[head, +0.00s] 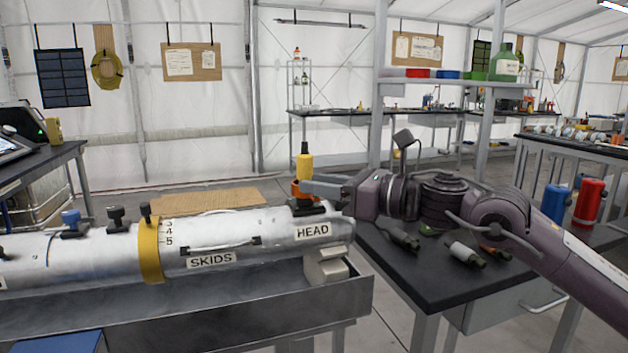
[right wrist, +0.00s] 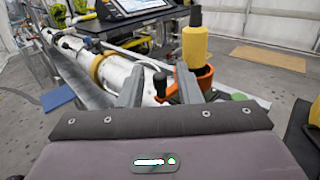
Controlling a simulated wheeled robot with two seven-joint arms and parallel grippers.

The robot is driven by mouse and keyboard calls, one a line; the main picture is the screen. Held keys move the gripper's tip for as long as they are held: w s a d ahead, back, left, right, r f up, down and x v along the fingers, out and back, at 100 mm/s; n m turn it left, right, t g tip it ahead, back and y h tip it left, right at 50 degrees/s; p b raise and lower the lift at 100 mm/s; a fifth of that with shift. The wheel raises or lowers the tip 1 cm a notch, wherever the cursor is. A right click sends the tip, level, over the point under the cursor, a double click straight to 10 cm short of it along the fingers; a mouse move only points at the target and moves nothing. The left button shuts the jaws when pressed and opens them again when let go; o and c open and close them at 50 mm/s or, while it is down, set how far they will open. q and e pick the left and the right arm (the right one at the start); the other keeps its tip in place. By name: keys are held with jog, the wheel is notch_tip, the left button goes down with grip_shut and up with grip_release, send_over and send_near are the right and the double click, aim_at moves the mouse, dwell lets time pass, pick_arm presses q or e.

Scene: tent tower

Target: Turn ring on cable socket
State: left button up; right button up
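A yellow plug with a black top (head: 305,164) stands upright at the HEAD end of the silver cylinder (head: 217,225). An orange ring (head: 299,189) is around its foot; it also shows in the right wrist view (right wrist: 205,78). My right gripper (head: 318,187) reaches in from the right at ring height. My left gripper is not in view.
The cylinder lies in a grey trough (head: 200,319). A yellow band (head: 150,250) with black knobs nearby is further left on it. A dark table (head: 440,280) at right holds several connectors, with a red bottle (head: 589,203) and a blue one (head: 554,205).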

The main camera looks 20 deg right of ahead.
jog(key=shift+w+a, duration=0.4)
jog(key=shift+a, duration=0.05)
grip_shut()
